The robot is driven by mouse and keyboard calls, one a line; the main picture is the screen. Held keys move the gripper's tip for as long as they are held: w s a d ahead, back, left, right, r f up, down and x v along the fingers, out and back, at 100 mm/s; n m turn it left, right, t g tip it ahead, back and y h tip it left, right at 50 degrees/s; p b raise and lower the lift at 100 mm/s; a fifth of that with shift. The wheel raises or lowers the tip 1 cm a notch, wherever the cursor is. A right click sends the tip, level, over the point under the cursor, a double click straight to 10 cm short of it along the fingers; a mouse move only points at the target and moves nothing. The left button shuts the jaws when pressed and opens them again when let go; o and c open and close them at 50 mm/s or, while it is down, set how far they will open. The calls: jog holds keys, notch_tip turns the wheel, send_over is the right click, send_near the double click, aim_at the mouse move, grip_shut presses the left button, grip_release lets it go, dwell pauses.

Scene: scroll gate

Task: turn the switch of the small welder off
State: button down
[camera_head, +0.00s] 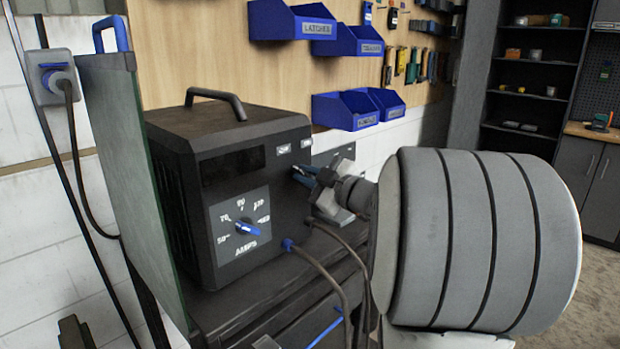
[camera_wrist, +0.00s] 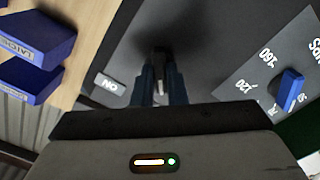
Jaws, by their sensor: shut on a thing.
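The small welder (camera_head: 250,140) is a dark box with a carry handle, standing on a dark cart. Its front has a blue AMPS dial (camera_head: 247,228) and two small white labels at the upper right. My gripper (camera_head: 303,174) reaches the front from the right, just below these labels. In the wrist view my gripper (camera_wrist: 161,88) has its two fingers shut on the dark switch (camera_wrist: 160,58), which juts from the panel between them. An ON label (camera_wrist: 109,83) lies left of the fingers there. In the head view my fingers cover the switch, and its setting is unclear.
A greenish panel (camera_head: 130,170) stands along the welder's left side. A cable with a blue plug (camera_head: 288,245) leaves the welder's lower front, below my gripper. Blue bins (camera_head: 345,110) hang on the wooden wall behind. A dark shelf (camera_head: 530,75) stands at the far right.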

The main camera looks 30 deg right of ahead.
jog(key=shift+d+f, duration=0.1)
jog(key=shift+f, duration=0.15)
jog(key=c, duration=1.6)
grip_release()
jog(key=shift+d, duration=0.1)
jog(key=shift+c, duration=0.2)
jog(key=shift+o, duration=0.9)
jog(key=shift+r, duration=0.1)
jog(key=v, duration=0.7)
jog(key=shift+s, duration=0.35)
jog(key=shift+r, duration=0.1)
